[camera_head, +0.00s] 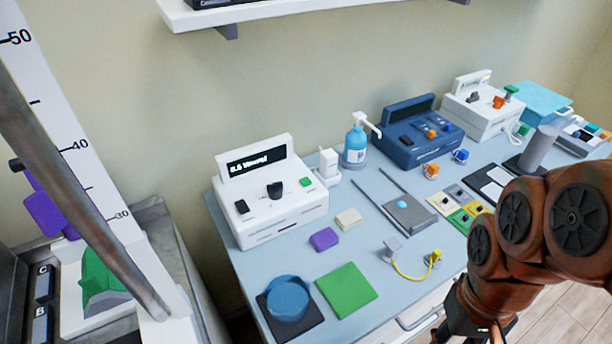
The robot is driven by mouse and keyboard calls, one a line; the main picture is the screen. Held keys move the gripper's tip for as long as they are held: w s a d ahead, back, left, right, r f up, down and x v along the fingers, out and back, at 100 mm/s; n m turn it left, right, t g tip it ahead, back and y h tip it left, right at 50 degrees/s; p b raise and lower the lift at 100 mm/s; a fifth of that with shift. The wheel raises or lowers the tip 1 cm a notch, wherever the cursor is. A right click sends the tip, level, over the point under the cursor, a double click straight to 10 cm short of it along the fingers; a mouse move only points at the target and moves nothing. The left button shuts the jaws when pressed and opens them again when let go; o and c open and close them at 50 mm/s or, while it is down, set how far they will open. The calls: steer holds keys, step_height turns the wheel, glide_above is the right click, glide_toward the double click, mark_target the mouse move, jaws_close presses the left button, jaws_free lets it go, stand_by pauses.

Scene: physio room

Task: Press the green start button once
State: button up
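A green button (305,182) sits on the right side of the sloping front of a white device (283,212) at the left of the table. The device also has a lit display (248,160), a black knob (274,190) and a black switch (241,206). A second white device (482,112) at the back right has a green button or knob (511,89) too; I cannot read which is labelled start. My gripper (478,336) is only partly in view at the bottom right, low by the table's front edge, far from both green buttons. Its fingers cannot be made out.
A blue device (416,136), a blue pump bottle (356,148) and a white holder (328,166) stand along the back. A purple block (324,239), green mat (346,290), blue dish (288,298) and yellow cable (410,276) lie in front. A shelf (300,10) hangs above.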

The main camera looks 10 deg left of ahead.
jaws_close()
stand_by(1.3)
